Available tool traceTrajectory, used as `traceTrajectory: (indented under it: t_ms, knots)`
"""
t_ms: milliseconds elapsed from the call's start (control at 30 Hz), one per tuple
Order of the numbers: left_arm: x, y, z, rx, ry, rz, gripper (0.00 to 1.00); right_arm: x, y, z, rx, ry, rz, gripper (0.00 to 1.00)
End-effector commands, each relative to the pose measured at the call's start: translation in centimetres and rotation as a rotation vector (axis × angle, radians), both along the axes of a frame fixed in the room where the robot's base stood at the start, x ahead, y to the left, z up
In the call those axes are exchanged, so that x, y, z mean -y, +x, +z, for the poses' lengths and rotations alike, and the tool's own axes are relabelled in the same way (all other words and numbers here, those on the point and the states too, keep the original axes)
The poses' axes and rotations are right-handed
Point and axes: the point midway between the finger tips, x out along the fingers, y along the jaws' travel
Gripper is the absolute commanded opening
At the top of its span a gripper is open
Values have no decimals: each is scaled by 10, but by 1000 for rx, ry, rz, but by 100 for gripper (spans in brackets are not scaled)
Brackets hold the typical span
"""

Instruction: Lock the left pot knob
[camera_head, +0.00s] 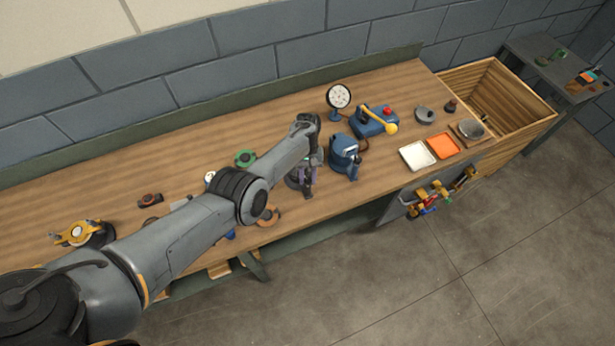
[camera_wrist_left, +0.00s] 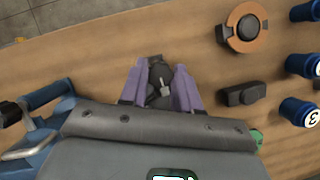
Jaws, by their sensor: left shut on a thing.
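My left gripper (camera_head: 308,186) reaches over the middle of the workbench, with its purple fingers pointing down at a dark round pot-like unit (camera_head: 292,182). In the left wrist view the gripper (camera_wrist_left: 160,93) is shut on a dark grey knob (camera_wrist_left: 158,72) with a small light metal piece in its middle. The fingers lie on both sides of it. The knob's lower part and most of the unit are hidden by the fingers and my wrist. I cannot tell the knob's lock state. My right gripper is not in view.
A blue machine (camera_head: 344,156) stands close to the right of my left gripper. White (camera_head: 417,156) and orange (camera_head: 443,146) trays lie right.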

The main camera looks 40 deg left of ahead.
Motion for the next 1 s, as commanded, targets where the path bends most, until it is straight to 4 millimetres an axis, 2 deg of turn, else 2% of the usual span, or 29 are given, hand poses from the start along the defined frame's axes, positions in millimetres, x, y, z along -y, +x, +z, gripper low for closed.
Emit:
traceTrajectory:
  t_ms: [300, 733, 767, 900, 1000]
  knots:
    - [-1, 1, -1, 3, 2, -87, 1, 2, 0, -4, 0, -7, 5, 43]
    - [0, 1, 0, 3, 1, -95, 1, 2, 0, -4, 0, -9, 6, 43]
    - [0, 1, 0, 4, 2, -95, 33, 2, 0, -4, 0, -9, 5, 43]
    - [0, 1, 0, 3, 1, -95, 54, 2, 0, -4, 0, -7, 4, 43]
    - [0, 1, 0, 2, 1, -95, 57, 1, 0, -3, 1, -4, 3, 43]
